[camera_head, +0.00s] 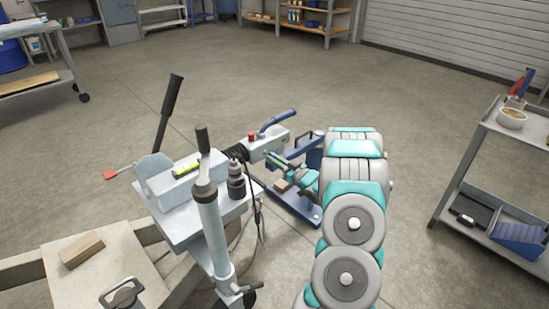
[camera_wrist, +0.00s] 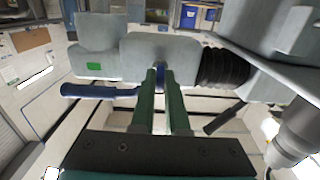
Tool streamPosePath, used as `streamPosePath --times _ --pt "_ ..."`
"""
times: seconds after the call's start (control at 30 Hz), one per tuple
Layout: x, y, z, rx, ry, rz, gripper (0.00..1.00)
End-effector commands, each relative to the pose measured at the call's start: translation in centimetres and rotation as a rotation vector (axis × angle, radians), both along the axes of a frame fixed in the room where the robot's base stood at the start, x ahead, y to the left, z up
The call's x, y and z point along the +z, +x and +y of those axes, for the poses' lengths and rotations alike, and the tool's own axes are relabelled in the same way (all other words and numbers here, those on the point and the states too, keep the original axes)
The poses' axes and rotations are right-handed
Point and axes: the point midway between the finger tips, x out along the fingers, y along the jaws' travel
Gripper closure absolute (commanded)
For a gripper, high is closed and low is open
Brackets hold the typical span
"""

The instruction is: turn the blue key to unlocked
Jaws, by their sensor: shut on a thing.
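The blue key (camera_wrist: 160,74) shows as a thin blue sliver between my fingertips, against the side of the grey coupling head (camera_wrist: 150,52). My gripper (camera_wrist: 161,80) has its two green fingers shut on the key. In the head view my gripper (camera_head: 275,160) reaches from the right to the side of the coupling head (camera_head: 270,145), and the key is hidden there. The key's exact turn angle cannot be told, as the fingers cover most of it.
A blue handle (camera_head: 278,120) rises from the coupling, with a red knob (camera_head: 251,137) beside it. Black bellows (camera_wrist: 222,68) lie right of the fingers in the wrist view. A blue stand (camera_head: 306,208) is below. A jack post (camera_head: 212,225) stands left, a cart (camera_head: 490,165) right.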

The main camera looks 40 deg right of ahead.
Motion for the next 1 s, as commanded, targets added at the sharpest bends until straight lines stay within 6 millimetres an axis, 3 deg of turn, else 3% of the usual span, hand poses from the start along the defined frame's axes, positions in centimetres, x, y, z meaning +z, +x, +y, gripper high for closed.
streamPosePath --times 0.4,0.43,0.67,1.0 --pt "-0.06 0.0 -0.01 -0.001 0.006 0.0 1.0" --pt "-0.06 0.0 -0.01 -0.001 0.006 0.0 0.84" --pt "-0.03 0.0 -0.01 0.0 0.005 0.0 0.58" --pt "-0.07 -0.55 -0.14 -0.002 0.005 0.001 0.58"
